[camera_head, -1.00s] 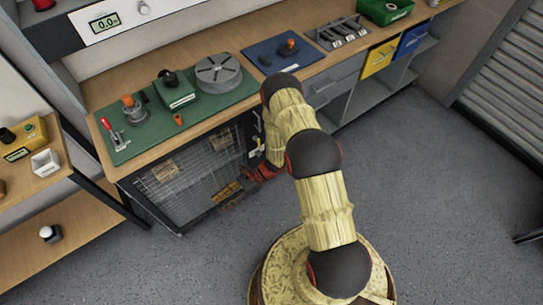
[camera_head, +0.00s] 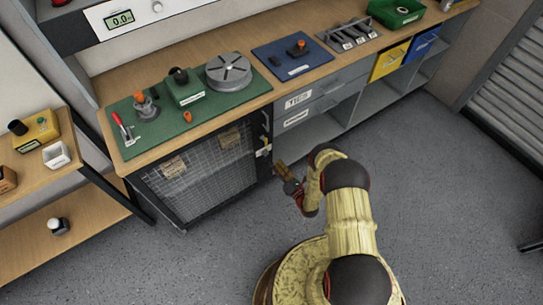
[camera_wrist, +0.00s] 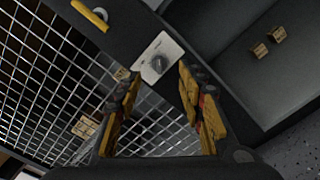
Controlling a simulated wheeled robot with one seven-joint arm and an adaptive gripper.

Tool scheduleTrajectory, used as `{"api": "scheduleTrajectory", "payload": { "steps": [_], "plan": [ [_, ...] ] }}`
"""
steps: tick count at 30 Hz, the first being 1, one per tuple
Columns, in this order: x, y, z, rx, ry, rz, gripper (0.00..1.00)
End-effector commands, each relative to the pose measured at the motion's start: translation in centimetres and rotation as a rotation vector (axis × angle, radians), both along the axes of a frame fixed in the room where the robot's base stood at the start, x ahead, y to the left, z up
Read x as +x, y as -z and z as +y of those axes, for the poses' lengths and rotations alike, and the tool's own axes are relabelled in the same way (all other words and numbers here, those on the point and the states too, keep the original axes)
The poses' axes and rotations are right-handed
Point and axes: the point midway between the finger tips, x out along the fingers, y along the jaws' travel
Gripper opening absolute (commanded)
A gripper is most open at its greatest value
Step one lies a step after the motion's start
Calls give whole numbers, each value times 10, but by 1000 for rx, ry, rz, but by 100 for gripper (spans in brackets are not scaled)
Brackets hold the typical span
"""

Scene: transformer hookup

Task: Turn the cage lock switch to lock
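The cage (camera_head: 200,178) is a dark-framed mesh door under the workbench. In the wrist view its mesh (camera_wrist: 60,70) fills the left side. In the head view the light lock plate (camera_head: 264,150) shows on the door's right edge. My gripper (camera_wrist: 165,110) is open and empty, its yellow-and-black fingers pointing toward the switch, apart from it. In the head view my gripper (camera_head: 284,178) is in front of and right of the cage's edge.
A yellow handle (camera_wrist: 90,15) is on the frame near the switch. The green mat (camera_head: 150,140) with tools lies on the bench above. Open grey floor (camera_head: 440,190) lies to the right.

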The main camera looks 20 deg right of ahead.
Motion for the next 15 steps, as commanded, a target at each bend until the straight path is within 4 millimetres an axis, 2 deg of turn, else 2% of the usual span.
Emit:
{"api": "scheduleTrajectory", "payload": {
  "steps": [15],
  "plan": [
    [64,1,22,0,-4,0,39]
  ]
}}
